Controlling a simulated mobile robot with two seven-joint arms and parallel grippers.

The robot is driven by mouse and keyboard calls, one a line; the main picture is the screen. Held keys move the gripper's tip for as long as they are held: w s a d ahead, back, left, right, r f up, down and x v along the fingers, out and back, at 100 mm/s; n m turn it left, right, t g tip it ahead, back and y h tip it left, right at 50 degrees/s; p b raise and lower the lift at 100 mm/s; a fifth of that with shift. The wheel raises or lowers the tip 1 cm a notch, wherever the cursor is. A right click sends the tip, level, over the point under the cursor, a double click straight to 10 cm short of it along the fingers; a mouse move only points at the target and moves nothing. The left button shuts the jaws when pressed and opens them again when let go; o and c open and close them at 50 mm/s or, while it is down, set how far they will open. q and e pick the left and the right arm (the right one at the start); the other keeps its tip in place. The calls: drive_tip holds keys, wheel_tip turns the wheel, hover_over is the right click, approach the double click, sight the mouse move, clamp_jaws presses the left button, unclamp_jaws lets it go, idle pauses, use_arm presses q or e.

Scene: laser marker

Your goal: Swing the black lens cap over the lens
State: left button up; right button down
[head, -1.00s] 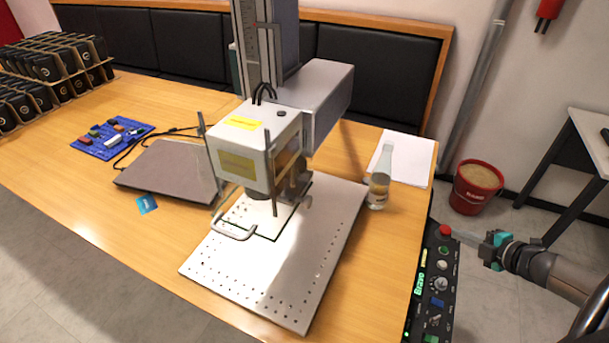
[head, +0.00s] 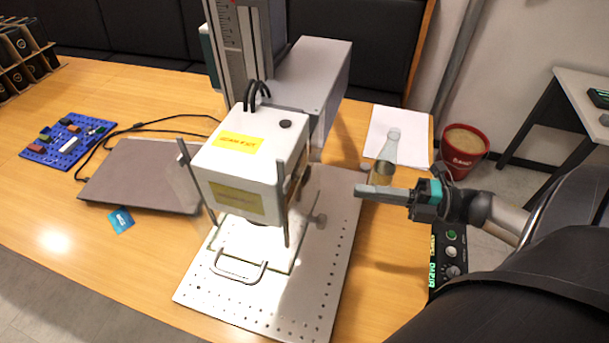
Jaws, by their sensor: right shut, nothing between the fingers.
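The laser marker's white head (head: 250,165), with yellow labels, hangs over the perforated metal plate (head: 330,262). The lens is under the head and hidden by its housing. I cannot make out the black lens cap. A bright lit patch lies on the plate below, by a bent wire handle (head: 240,272). My right gripper (head: 362,191) is shut and empty. It points left, to the right of the head and apart from it, in front of the bottle in the picture. My left gripper is not in view.
A glass bottle (head: 388,150) stands near white paper (head: 398,125). The black control box (head: 452,248) is partly hidden by my right arm. A closed laptop (head: 140,175), a blue card (head: 121,220) and a blue board (head: 66,140) lie left. Thin posts flank the head.

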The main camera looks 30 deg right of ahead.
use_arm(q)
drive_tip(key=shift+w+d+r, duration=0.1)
use_arm(e)
drive_tip(key=x, duration=1.1)
drive_tip(key=shift+w+a, duration=0.15)
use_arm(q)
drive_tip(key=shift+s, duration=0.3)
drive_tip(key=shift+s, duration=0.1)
